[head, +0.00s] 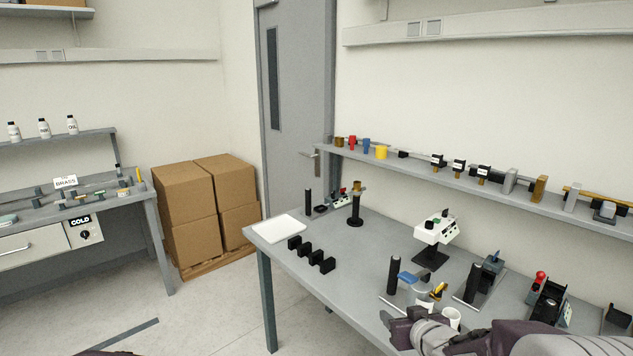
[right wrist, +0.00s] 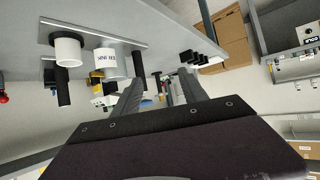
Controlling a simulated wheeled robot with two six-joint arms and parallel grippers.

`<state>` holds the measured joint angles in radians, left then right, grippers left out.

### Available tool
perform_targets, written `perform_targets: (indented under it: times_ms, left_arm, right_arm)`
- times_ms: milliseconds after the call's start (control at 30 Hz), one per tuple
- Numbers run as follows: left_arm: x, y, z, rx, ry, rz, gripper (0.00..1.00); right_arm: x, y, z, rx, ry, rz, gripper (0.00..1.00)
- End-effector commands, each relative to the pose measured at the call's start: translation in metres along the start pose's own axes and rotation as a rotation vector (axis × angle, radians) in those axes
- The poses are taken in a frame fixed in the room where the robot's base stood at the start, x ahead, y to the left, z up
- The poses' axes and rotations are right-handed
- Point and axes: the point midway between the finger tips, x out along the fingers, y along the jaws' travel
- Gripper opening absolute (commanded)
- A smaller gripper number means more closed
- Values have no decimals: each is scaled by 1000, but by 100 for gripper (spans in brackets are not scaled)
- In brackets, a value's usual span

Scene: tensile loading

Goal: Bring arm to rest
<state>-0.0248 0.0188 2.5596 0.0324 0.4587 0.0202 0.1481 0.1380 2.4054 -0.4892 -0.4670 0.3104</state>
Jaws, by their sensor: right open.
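My right arm (head: 540,338) comes in from the lower right over the near edge of the bench. Its gripper (head: 388,328) points left in the head view, close to the bench's front edge. In the right wrist view the two fingers of the right gripper (right wrist: 161,90) stand apart with nothing held between them. That view is turned, with the bench across the top. My left gripper is out of view; only a dark sliver shows at the bottom left of the head view.
The grey bench (head: 350,270) holds a white cup (head: 452,318), a black post (head: 392,275), a white device (head: 435,230), black blocks (head: 312,258) and a white sheet (head: 279,228). Cardboard boxes (head: 187,205) stand by the door. The floor left of the bench is clear.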

Motion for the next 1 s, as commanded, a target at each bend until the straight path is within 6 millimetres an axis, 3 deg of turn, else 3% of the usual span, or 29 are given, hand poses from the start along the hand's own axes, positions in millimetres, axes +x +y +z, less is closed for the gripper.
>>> perform_targets:
  times_ms: [33, 100, 300, 400, 533, 1000]
  left_arm:
    - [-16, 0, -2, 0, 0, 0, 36]
    - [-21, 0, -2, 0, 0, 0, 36]
    - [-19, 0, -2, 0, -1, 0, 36]
    - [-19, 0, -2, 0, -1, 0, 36]
    - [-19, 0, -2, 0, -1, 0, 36]
    - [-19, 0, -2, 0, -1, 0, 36]
  right_arm:
    - [-16, -16, 10, 6, -98, 9, 51]
    - [-36, -27, 51, 28, -273, 36, 51]
    - [-98, -37, 156, 120, -707, 79, 51]
    - [-122, -44, 183, 145, -851, 69, 51]
    - [-137, -47, 195, 129, -930, 52, 51]
    - [-136, -46, 194, 122, -926, 50, 51]
